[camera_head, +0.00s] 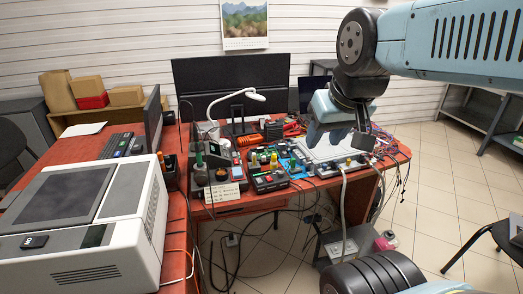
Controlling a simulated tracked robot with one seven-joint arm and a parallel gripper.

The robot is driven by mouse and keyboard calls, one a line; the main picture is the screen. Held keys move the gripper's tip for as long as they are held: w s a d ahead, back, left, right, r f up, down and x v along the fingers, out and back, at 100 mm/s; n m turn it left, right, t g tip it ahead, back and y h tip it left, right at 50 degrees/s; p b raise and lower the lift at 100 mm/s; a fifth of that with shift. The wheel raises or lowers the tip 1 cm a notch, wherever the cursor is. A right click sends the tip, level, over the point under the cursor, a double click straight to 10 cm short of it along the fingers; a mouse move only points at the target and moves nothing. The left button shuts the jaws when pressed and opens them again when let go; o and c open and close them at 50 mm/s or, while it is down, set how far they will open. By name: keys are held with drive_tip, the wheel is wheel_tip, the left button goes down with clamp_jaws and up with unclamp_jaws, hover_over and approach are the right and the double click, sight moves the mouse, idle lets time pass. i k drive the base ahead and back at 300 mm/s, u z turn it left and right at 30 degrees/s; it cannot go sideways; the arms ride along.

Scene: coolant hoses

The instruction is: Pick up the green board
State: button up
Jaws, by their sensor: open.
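The red-brown workbench (388,160) stands in the middle and is crowded with electronics. A small greenish patch (257,160) lies among parts near its centre. It may be the green board, but it is too small to tell. My gripper (337,137) hangs from my arm at the right, above the right part of the bench. It is open and I see nothing held in it. It is to the right of the greenish patch and apart from it. A pale flat panel (332,148) lies below my gripper and is partly hidden by it.
Control boxes with coloured knobs (269,182) line the front edge, with cables hanging below. A desk lamp (250,95) and a dark monitor (218,78) stand behind. A large grey-white machine (135,235) fills the left. Tiled floor (452,190) is open at the right, beside a chair (490,235).

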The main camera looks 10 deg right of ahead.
sight(260, 151)
drive_tip(key=z, duration=0.05)
drive_tip(key=i, duration=1)
drive_tip(key=u, duration=0.05)
